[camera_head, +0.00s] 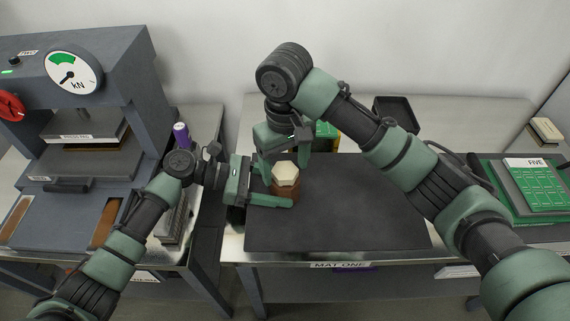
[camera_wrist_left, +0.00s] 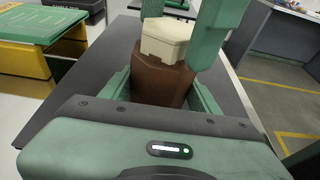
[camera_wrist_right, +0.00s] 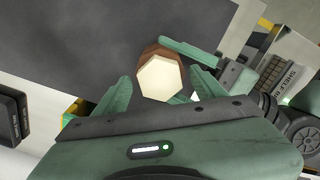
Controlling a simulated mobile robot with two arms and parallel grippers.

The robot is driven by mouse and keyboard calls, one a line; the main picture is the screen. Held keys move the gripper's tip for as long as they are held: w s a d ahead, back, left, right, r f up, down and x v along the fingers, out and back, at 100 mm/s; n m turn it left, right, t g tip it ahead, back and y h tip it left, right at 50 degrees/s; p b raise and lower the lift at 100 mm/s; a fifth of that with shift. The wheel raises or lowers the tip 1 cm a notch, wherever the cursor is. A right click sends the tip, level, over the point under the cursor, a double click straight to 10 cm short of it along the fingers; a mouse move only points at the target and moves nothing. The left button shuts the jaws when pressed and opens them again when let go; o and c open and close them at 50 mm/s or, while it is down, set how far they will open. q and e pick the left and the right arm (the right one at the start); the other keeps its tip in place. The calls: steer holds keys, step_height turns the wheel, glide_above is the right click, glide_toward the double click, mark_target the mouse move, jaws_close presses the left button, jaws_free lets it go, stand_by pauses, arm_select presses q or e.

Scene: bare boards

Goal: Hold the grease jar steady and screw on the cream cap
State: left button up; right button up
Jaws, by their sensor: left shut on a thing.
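The brown grease jar (camera_head: 284,194) stands upright near the left edge of the dark mat. My left gripper (camera_head: 272,189) is shut on its body from the left; the jar also shows in the left wrist view (camera_wrist_left: 158,78). The cream cap (camera_head: 285,173), faceted, sits on top of the jar; I cannot tell how far it is threaded. It shows in the left wrist view (camera_wrist_left: 166,38) and in the right wrist view (camera_wrist_right: 160,78). My right gripper (camera_head: 283,155) is above the jar, pointing down, its fingers open and apart on either side of the cap.
The dark mat (camera_head: 350,205) is bare to the right of the jar. A grey press with a dial (camera_head: 75,73) and a purple-topped item (camera_head: 181,133) stand left. A black open box (camera_head: 397,112) is behind, and a green card marked FIVE (camera_head: 530,185) lies right.

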steer(key=shift+r, duration=3)
steer(key=shift+r, duration=0.1)
arm_select(q)
steer(key=o, duration=1.6)
steer(key=shift+o, duration=0.2)
arm_select(e)
step_height(320, 180, up, 12)
arm_select(q)
steer(key=shift+a, duration=0.1)
steer(key=v, duration=1.2)
